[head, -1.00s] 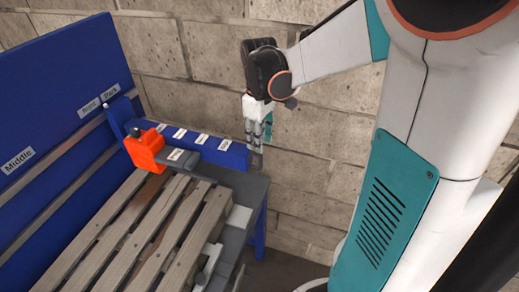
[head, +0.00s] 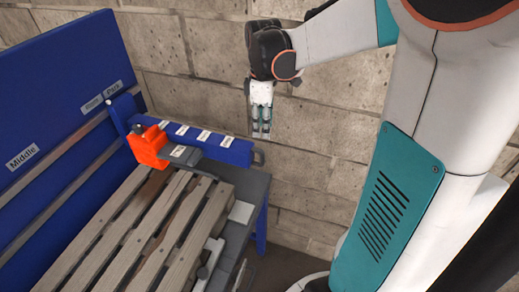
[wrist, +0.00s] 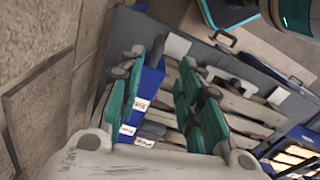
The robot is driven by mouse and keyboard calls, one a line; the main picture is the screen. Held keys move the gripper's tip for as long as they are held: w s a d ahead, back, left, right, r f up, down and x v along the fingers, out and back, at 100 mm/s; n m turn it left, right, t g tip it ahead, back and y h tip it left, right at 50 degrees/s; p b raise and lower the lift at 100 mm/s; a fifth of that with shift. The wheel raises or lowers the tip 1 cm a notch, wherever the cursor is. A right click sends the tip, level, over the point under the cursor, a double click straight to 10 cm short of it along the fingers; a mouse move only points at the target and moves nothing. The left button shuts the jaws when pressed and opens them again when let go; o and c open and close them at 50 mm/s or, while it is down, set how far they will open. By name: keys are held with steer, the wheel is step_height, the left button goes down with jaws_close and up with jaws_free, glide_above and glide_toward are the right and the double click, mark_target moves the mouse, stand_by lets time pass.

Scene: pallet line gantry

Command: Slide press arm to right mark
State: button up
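The press arm has an orange block (head: 147,147) and a short grey bar (head: 184,156) with a white label. It sits near the left end of a blue beam (head: 228,151), which carries several white labels along its top. My gripper (head: 261,134) is empty, pointing down in front of the wall, above and beyond the beam's right end. In the wrist view its green-padded fingers (wrist: 165,95) are spread apart. The blue beam (wrist: 149,85) and the grey bar (wrist: 152,129) show between them. The orange block is not visible in the wrist view.
A wooden pallet (head: 150,230) lies on the grey table (head: 256,190) below the beam. A blue back panel (head: 60,90) with labels stands at the left. A block wall (head: 200,70) is close behind my gripper. The space right of the table is free.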

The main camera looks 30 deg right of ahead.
mark_target(262, 151)
step_height(262, 151, down, 14)
steer(key=b, duration=0.3)
steer(key=shift+r, duration=0.1)
jaws_close()
steer(key=shift+a, duration=0.1)
